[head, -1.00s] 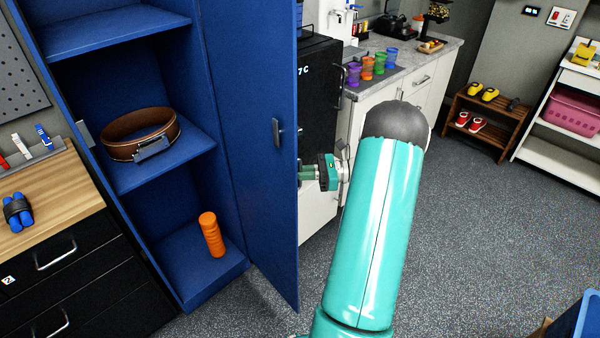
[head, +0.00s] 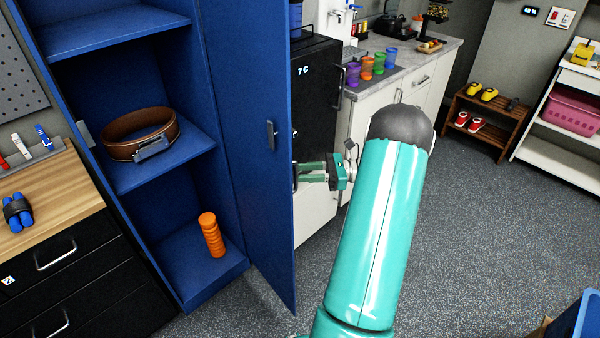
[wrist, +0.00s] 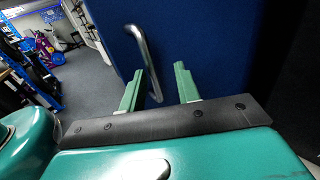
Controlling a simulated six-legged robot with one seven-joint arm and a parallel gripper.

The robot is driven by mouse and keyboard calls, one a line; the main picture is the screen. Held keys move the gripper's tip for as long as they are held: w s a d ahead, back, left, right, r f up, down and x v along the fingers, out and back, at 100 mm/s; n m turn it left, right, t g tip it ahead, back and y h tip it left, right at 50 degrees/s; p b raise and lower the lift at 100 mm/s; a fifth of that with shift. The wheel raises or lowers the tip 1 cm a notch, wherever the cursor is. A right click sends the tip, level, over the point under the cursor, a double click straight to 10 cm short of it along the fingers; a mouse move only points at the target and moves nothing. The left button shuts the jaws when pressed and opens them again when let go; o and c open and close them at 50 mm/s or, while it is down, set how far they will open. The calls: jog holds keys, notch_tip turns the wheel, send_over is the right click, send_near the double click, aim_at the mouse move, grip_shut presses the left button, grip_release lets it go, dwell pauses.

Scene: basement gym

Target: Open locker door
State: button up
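The blue locker (head: 165,255) stands open at the left in the head view. Its door (head: 250,180) is swung out toward me, with its inner face and a small latch (head: 271,135) showing. My gripper (head: 299,172) is beyond the door's free edge, on its outer side, with its fingers pointing left. In the wrist view the door's outer blue face (wrist: 215,50) is ahead, with a metal bar handle (wrist: 146,60). My two fingers (wrist: 158,84) are apart. The handle's lower end shows between them, near the left finger. I cannot tell whether they touch it.
A wooden shoe rack (head: 485,115) is farther back.

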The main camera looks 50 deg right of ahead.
jog(key=v, duration=1.1)
jog(key=shift+s, duration=0.15)
jog(key=shift+d, duration=0.15)
